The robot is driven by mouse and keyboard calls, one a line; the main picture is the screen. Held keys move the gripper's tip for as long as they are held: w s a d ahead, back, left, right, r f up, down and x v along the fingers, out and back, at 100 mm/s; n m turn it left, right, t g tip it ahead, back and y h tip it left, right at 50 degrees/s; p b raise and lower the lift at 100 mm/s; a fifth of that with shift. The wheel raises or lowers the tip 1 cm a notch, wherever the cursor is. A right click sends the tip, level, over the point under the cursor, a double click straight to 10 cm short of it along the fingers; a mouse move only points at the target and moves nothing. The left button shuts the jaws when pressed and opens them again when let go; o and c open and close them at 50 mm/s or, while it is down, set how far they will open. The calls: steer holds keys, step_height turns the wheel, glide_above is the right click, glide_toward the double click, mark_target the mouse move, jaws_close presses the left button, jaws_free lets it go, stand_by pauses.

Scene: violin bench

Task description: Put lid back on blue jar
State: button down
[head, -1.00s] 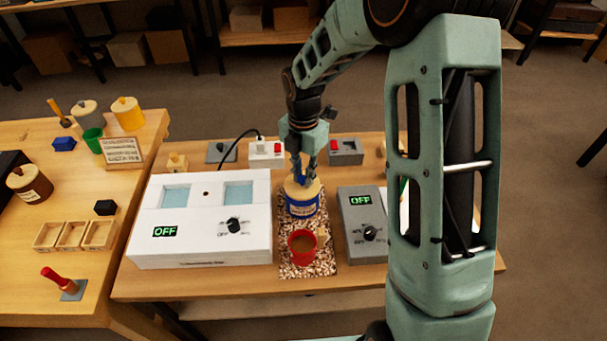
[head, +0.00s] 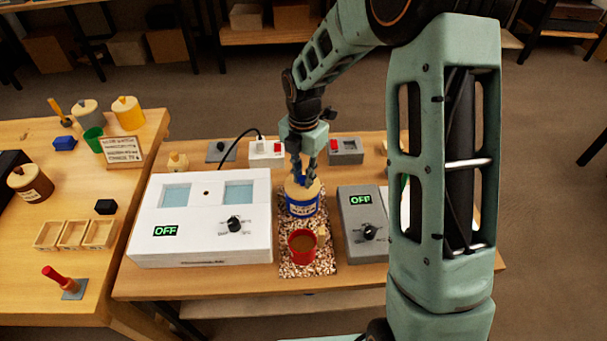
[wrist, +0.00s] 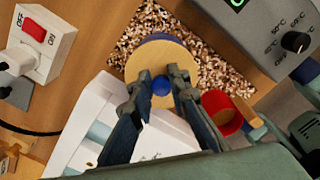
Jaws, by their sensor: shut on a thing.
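The blue jar (head: 302,208) stands upright on a speckled mat, with a pale label on its front. Its round tan wooden lid (head: 314,188) lies level over its mouth in the head view. In the wrist view, the lid (wrist: 140,65) has a blue knob (wrist: 161,86) at its middle, and a blue edge shows behind its far side. My gripper (head: 303,179) points down from above, shut on the knob between its fingertips; it also shows in the wrist view (wrist: 160,84). I cannot tell whether the lid is fully seated.
A white device (head: 200,250) stands left and a grey control box (head: 363,205) right, both reading OFF. Two switch boxes with red rockers (head: 277,149) (head: 335,145) stand behind.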

steer(key=c, duration=1.3)
jaws_free()
steer(key=shift+o, duration=0.2)
steer(key=shift+r+p, duration=2.95)
steer(key=shift+r, duration=0.6)
steer(key=shift+c, duration=0.5)
jaws_close()
steer(key=shift+f, duration=0.25)
